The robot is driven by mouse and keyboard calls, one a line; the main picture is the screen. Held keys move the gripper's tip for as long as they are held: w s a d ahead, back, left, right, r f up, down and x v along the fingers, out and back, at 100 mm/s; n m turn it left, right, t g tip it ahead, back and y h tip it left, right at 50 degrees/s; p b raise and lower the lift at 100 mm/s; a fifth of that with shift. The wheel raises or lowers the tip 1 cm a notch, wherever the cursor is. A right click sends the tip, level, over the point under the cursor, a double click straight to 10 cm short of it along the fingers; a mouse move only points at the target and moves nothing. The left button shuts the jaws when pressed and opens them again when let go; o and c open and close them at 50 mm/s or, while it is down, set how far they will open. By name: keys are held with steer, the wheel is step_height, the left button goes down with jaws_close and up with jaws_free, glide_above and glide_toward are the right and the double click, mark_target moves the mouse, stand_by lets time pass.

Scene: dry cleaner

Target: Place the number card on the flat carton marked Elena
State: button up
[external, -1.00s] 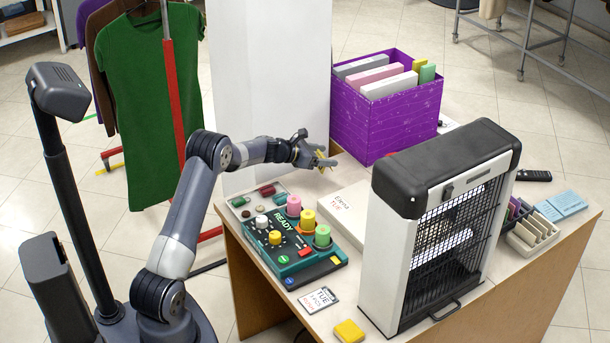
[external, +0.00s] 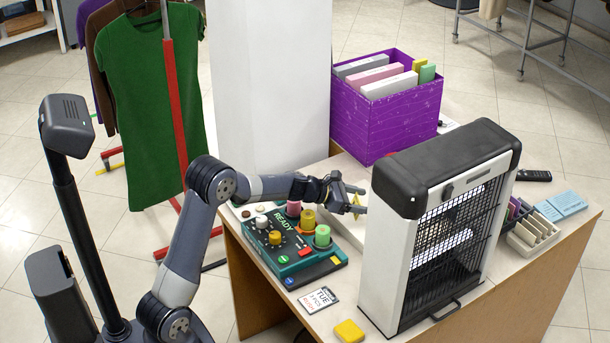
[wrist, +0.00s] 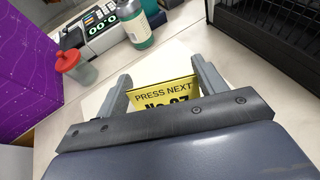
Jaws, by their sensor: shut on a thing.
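My gripper (external: 357,199) is shut on a yellow number card (wrist: 162,96), which reads "PRESS NEXT" and a number partly hidden by my gripper's body in the wrist view. The card also shows as a thin yellow edge in the external view (external: 356,205). The flat white carton (external: 377,228) lies on the table behind and below my gripper, between the control box and the heater-like unit. Its marked lettering is hidden by my arm now. In the wrist view, a pale surface lies under the card. I cannot tell whether card and carton touch.
A black-and-white caged unit (external: 445,225) stands close right of the carton. A green READY control box (external: 290,242) with coloured knobs is at left. A purple bin (external: 388,118) of cartons stands behind. A clipboard-like card (external: 318,300) and yellow block (external: 349,331) lie in front.

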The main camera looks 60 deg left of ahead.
step_height(320, 180, down, 5)
steer(key=shift+b, duration=0.55)
steer(key=shift+f, duration=0.25)
steer(key=o, duration=0.9)
steer(key=shift+r, duration=0.1)
steer(key=shift+o, duration=0.2)
steer(key=shift+r, duration=0.15)
steer(key=shift+s+a+r, duration=0.15)
steer(key=v, duration=1.1)
steer(key=shift+s, duration=0.3)
steer(key=shift+w+r, duration=0.1)
steer(key=shift+r, duration=0.05)
